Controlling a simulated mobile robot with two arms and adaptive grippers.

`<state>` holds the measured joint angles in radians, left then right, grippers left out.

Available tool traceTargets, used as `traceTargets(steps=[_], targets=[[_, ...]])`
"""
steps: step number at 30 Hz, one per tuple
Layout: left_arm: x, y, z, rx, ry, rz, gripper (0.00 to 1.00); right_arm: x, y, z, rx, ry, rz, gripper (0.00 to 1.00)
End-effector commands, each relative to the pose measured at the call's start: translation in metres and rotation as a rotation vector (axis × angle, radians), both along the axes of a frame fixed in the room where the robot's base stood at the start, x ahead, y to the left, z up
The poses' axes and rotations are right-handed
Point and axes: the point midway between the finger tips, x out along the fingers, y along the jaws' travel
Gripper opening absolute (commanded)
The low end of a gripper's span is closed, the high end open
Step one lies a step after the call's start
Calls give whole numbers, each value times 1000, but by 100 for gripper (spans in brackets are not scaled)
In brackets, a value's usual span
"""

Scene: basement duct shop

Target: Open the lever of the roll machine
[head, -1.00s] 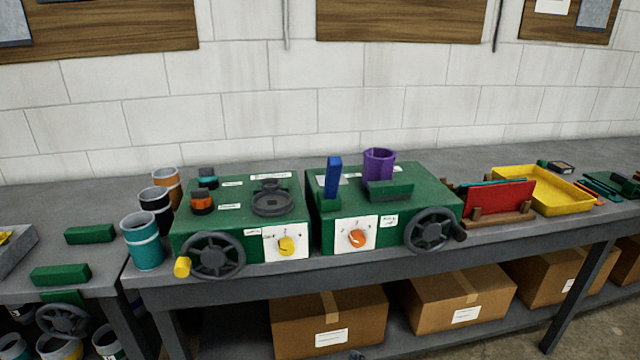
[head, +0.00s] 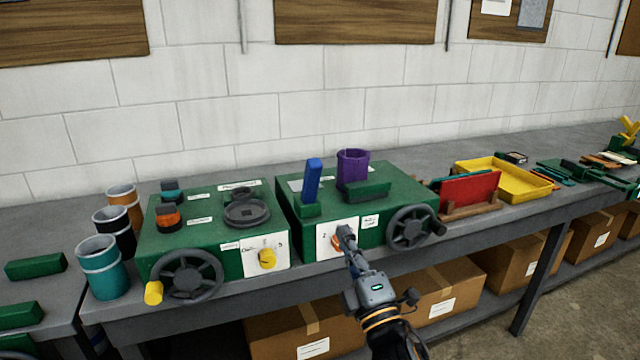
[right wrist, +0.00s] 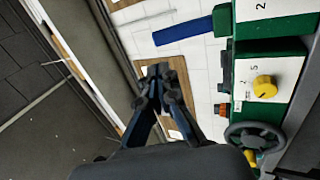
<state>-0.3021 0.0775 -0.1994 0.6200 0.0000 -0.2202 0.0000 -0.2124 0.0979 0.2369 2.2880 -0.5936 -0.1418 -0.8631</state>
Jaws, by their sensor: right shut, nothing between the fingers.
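Two green machines stand side by side on the bench. The right machine (head: 400,195) has an upright blue lever (head: 312,180) at its left end, a purple cylinder (head: 353,168), an orange knob and a black handwheel (head: 411,228). The blue lever also shows in the right wrist view (right wrist: 183,33), off to the right of the fingers. My right gripper (head: 344,234) is shut and empty, in front of the right machine's white dial plate (head: 324,240), partly covering the orange knob. Its fingertips (right wrist: 160,72) come together in the wrist view. My left gripper is not in view.
The left machine (head: 190,235) has a yellow knob (head: 267,258) and a handwheel (head: 185,274). Cups (head: 102,268) stand left of it. A red panel (head: 468,189) in a rack and a yellow tray (head: 500,178) lie to the right. Cardboard boxes (head: 440,290) sit below.

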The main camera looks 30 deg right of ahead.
Motion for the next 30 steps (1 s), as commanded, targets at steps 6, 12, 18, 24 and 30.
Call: traceTargets(steps=[6, 12, 18, 24, 30], targets=[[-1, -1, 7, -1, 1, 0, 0, 14, -3, 8, 2, -2, 2, 0], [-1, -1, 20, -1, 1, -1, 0, 48, -12, 26, 0, -2, 0, 0], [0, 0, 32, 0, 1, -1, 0, 87, -20, 43, 2, -1, 2, 0], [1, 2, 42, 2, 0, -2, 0, 113, -27, 54, 3, 1, 1, 0], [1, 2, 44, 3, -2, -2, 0, 124, -30, 57, 3, 0, 2, 0]])
